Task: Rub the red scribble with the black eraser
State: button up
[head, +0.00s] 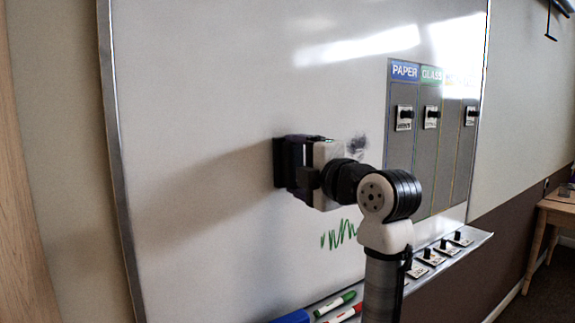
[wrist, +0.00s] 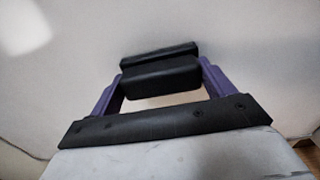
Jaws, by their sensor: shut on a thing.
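My gripper (head: 291,163) is shut on the black eraser (head: 279,162) in front of the whiteboard (head: 200,80), left of its middle. In the wrist view the eraser (wrist: 160,77) spans the gap between my purple fingers, with its face toward the white board. I cannot tell whether it touches the board. No red scribble shows in either view; my gripper and arm hide part of the board. A green scribble (head: 339,234) is below my gripper, and a dark grey smudge (head: 357,146) is just right of it.
Sorting columns headed PAPER (head: 404,71) and GLASS (head: 431,74) fill the board's right side, with knobbed cards on them. The tray below holds a blue object (head: 292,317), a green marker (head: 335,304), a red marker (head: 345,313) and several knobbed cards. The board's left part is bare.

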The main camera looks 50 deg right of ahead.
jog(key=d, duration=0.2)
jog(key=s+d, duration=0.1)
jog(key=shift+d+p, duration=0.35)
jog(key=shift+w+a, duration=0.1)
jog(key=shift+w+a+f+b, duration=0.1)
jog(key=shift+w+a+b, duration=0.2)
jog(key=shift+a, duration=0.5)
jog(key=shift+w+a+r+b, duration=0.1)
jog(key=shift+a+b, duration=0.35)
jog(key=shift+a, duration=0.35)
jog(key=shift+w+a+f+b, duration=0.15)
jog(key=shift+a+b, duration=0.2)
jog(key=shift+a, duration=0.45)
jog(key=shift+w+a+b, duration=0.35)
jog(key=shift+a, duration=1.05)
jog(key=shift+w+a+b, duration=0.3)
jog(key=shift+a+b, duration=0.1)
jog(key=shift+a, duration=1.05)
jog(key=shift+w+a+b, duration=0.35)
jog(key=shift+a, duration=1.05)
jog(key=shift+s, duration=0.1)
jog(key=shift+b+v, duration=0.35)
jog(key=shift+v, duration=2.65)
jog(key=shift+s, duration=0.1)
